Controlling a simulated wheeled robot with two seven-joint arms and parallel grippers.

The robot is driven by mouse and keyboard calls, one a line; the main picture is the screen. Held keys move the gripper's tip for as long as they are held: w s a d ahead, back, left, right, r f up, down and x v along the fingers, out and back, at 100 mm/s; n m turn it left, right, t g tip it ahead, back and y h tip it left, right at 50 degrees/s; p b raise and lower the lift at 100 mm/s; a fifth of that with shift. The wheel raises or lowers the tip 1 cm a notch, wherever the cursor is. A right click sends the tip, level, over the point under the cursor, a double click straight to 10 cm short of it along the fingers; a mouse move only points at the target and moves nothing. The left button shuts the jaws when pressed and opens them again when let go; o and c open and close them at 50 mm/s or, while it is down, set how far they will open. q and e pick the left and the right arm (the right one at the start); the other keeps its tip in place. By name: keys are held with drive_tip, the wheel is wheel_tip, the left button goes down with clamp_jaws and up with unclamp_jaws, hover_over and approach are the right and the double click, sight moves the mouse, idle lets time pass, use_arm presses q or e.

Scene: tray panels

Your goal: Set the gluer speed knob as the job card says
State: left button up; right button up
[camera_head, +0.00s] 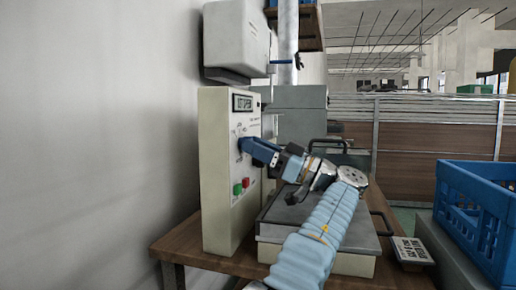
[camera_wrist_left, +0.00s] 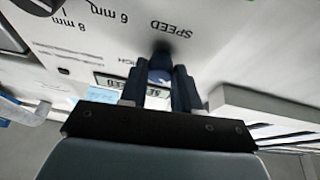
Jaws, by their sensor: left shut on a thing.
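The cream gluer panel (camera_head: 217,160) stands upright against the wall, with a dark display (camera_head: 243,102) near its top. My left gripper (camera_head: 247,146) reaches its front face from the right. In the left wrist view the blue fingers of my left gripper (camera_wrist_left: 161,80) are shut on the dark speed knob (camera_wrist_left: 161,60), under the upside-down word SPEED. The fingers hide much of the knob, and I cannot tell its setting. The job card (camera_head: 411,250) lies at the table's right end; its print is too small to read. My right gripper is not in view.
A green button (camera_head: 237,188) and a red button (camera_head: 246,182) sit low on the panel. A grey lidded machine (camera_head: 278,216) stands beside it on the wooden table (camera_head: 180,245). A blue crate (camera_head: 480,190) is at the right. A white box (camera_head: 236,38) hangs above the panel.

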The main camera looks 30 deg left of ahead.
use_arm(q)
drive_tip(key=shift+s+d+r+m+t+h+b, duration=0.15)
drive_tip(key=shift+m+t+b, duration=0.25)
drive_tip(key=shift+m+t, duration=1.3)
drive_tip(key=shift+s+a+f+m+t+h+b, duration=0.1)
drive_tip(key=shift+m+t+b, duration=0.4)
drive_tip(key=shift+m, duration=2.35)
drive_tip(key=shift+s+d+r+m+t+h+b, duration=0.15)
drive_tip(key=shift+m+t+b, duration=0.2)
drive_tip(key=shift+m+t, duration=1.4)
drive_tip(key=shift+a+m+g, duration=0.1)
drive_tip(key=shift+m+g, duration=0.45)
drive_tip(key=shift+m, duration=0.15)
drive_tip(key=o, duration=1.1)
drive_tip(key=shift+w, duration=0.1)
drive_tip(key=shift+c, duration=0.2)
